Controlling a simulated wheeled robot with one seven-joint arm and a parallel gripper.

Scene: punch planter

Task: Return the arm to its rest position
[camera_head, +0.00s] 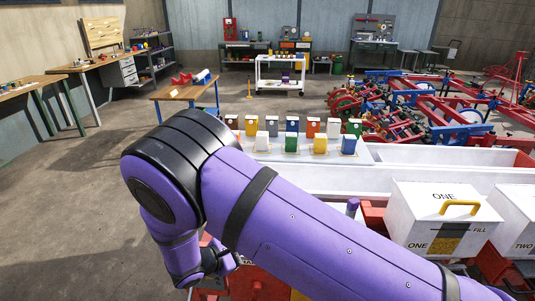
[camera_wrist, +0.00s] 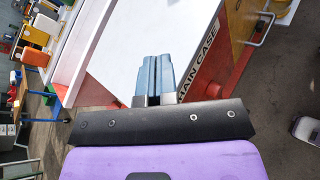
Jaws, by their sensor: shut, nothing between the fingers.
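My purple arm reaches across the middle of the head view, bends at a black-banded joint and points its wrist downward at lower left. My gripper (camera_wrist: 152,75) shows in the wrist view as two blue fingers side by side, closed together with nothing between them. Below the fingers in that view is a white panel beside a red part lettered "CHAIN CASE" (camera_wrist: 198,62). I cannot tell the gap between the fingertips and that panel. In the head view the fingers are not clear; the arm hides much of the area around them.
A row of coloured boxes (camera_head: 320,144) stands on a white ledge beyond the arm. A white box marked "ONE" (camera_head: 440,215) with a yellow handle stands at right, on the red machine. A wooden table (camera_head: 186,90) stands behind. Open floor (camera_head: 70,215) lies at left.

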